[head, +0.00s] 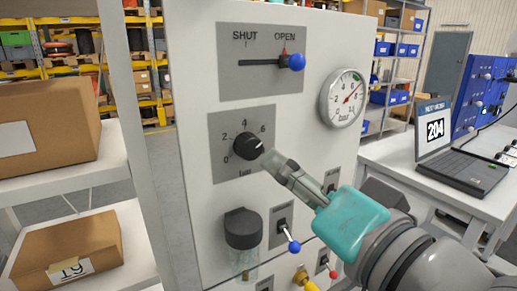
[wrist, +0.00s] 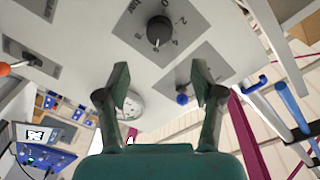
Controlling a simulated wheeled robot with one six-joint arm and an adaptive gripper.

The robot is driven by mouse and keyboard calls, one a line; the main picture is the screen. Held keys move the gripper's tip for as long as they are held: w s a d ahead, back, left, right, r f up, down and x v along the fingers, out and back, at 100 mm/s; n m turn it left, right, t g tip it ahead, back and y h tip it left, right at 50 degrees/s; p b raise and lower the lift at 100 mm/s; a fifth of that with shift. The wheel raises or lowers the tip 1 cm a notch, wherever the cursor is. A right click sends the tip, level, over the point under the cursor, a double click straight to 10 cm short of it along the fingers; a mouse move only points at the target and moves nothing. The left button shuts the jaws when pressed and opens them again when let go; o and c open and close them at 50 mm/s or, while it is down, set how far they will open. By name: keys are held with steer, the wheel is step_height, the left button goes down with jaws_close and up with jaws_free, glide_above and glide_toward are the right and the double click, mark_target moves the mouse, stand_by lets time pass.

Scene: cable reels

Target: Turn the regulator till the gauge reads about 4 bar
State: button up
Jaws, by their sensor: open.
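The regulator is a black round knob (head: 249,146) on a grey plate marked 0, 2, 4, 6 and bar. It also shows at the top of the wrist view (wrist: 159,31), beyond my fingers. I cannot read its setting surely. The round white gauge (head: 343,98) is at the panel's upper right, with a red needle and a green mark near the rim; the exact reading is too small to tell. It shows partly behind a finger in the wrist view (wrist: 131,106). My gripper (head: 276,160) is open and empty, its fingertips close to the knob's lower right; contact is unclear.
Above the knob, a lever with a blue ball (head: 297,62) stands at OPEN. Below are a dark-capped filter bowl (head: 242,229) and several small toggle levers. Shelves with boxes (head: 45,127) stand at left. A bench with a laptop (head: 447,150) is at right.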

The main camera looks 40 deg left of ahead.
mark_target(254, 148)
steer(key=x, duration=1)
steer(key=shift+w+a, duration=0.15)
steer(key=shift+a, duration=0.1)
steer(key=c, duration=1.1)
